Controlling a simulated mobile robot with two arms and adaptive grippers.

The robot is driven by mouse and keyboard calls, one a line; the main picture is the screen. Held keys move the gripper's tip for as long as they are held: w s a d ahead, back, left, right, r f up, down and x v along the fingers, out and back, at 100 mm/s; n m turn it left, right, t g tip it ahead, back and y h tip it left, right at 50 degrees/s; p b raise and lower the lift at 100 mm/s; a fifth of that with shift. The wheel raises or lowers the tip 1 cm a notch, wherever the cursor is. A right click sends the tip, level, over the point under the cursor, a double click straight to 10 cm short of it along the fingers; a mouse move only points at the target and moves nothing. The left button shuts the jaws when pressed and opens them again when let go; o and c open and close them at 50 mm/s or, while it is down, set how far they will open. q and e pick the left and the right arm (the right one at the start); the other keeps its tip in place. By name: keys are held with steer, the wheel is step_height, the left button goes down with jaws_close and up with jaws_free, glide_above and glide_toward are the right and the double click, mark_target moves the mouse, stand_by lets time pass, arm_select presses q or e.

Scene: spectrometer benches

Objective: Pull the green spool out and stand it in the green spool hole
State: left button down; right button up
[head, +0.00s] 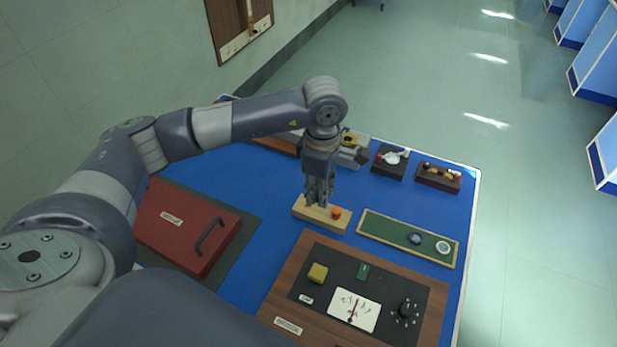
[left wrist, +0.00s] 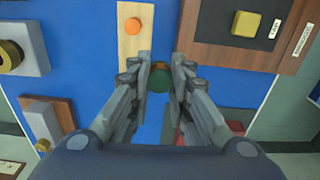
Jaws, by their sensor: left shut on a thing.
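The green spool (left wrist: 159,79) shows in the left wrist view between the fingers of my left gripper (left wrist: 159,82), which is shut on it. In the head view my left gripper (head: 319,201) points down over the left part of the light wooden block (head: 307,212) and hides the spool. The block also shows in the left wrist view (left wrist: 133,48). An orange round piece (head: 336,212) stands on the block's right part. I cannot make out the green spool hole. My right gripper is out of view.
A green tray (head: 385,228) with a dark blue piece and a white ring lies right of the block. In front is a wooden panel (head: 293,287) with a meter, a knob and a yellow cube. A red case (head: 180,232) is on the left. Small stands line the back.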

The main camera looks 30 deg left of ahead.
arm_select(q)
steer(key=shift+w+a+f+n+p, duration=0.1)
steer(key=shift+w+a+f+n, duration=1)
steer(key=shift+n, duration=1.4)
steer(key=shift+w+a+f+n+p, duration=0.15)
steer(key=shift+w+a+f+n, duration=0.35)
steer(key=shift+f+n, duration=1.6)
steer(key=shift+w+a+f+n+p, duration=0.1)
steer(key=shift+w+a+f+n, duration=0.7)
steer(key=shift+n, duration=2.1)
steer(key=shift+s+a+f+b, duration=0.15)
steer(key=shift+f+b, duration=0.05)
steer(key=shift+f, duration=0.2)
steer(key=shift+s+a+f+b, duration=0.1)
steer(key=shift+f+b, duration=0.05)
steer(key=shift+f, duration=0.2)
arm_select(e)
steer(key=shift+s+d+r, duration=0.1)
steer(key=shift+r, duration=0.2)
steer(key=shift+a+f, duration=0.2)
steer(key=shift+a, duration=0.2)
arm_select(q)
steer(key=shift+f+b, duration=0.2)
steer(key=shift+b, duration=0.1)
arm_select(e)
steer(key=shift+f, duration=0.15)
